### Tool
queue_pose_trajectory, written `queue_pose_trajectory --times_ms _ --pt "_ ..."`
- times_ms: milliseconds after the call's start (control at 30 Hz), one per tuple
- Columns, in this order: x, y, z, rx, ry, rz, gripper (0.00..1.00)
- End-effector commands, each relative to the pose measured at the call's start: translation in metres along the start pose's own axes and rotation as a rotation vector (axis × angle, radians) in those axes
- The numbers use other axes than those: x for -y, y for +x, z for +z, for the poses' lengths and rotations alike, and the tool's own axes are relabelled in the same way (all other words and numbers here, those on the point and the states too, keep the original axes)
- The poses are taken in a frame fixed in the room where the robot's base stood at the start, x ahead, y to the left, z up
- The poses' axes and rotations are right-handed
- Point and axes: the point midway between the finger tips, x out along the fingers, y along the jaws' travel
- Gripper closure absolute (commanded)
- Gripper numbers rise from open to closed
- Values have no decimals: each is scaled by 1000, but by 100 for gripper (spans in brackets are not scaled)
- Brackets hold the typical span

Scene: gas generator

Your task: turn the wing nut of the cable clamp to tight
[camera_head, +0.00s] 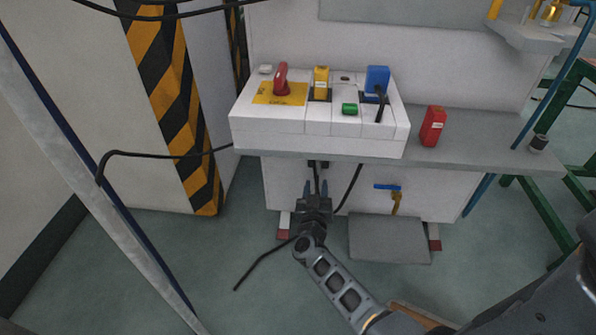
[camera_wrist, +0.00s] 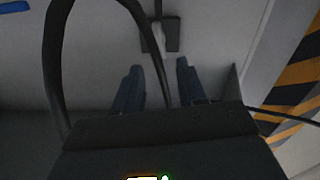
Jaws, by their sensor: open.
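A small dark fitting that looks like the cable clamp (camera_wrist: 173,36) is on the pale panel ahead of my gripper in the wrist view. A lighter grey piece (camera_wrist: 158,38) at its middle may be the wing nut; its setting cannot be read. In the head view the small dark clamp parts (camera_head: 318,163) sit just under the shelf edge, with black cables hanging there. My gripper (camera_head: 321,189) is open below them, fingers pointing at the panel. In the wrist view its two fingertips (camera_wrist: 158,68) are apart, short of the clamp, with a black cable crossing the gap.
A white control box (camera_head: 320,142) with a red knob (camera_head: 282,78) and yellow and blue plugs stands on the grey shelf (camera_head: 480,150). A red block (camera_head: 433,126) stands beside it. A blue-handled valve (camera_head: 387,187) is right of my gripper. A striped post (camera_head: 175,100) is at left.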

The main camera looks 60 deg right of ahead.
Motion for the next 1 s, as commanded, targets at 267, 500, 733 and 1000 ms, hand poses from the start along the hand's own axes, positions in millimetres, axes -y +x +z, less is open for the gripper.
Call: queue_pose_trajectory --times_ms 267,500,733,1000 --pt "-1 35 2 -3 -2 3 60" --pt "0 67 2 -2 -2 1 60" --pt "0 77 1 1 -2 1 60" --pt "0 77 1 1 -1 0 65"
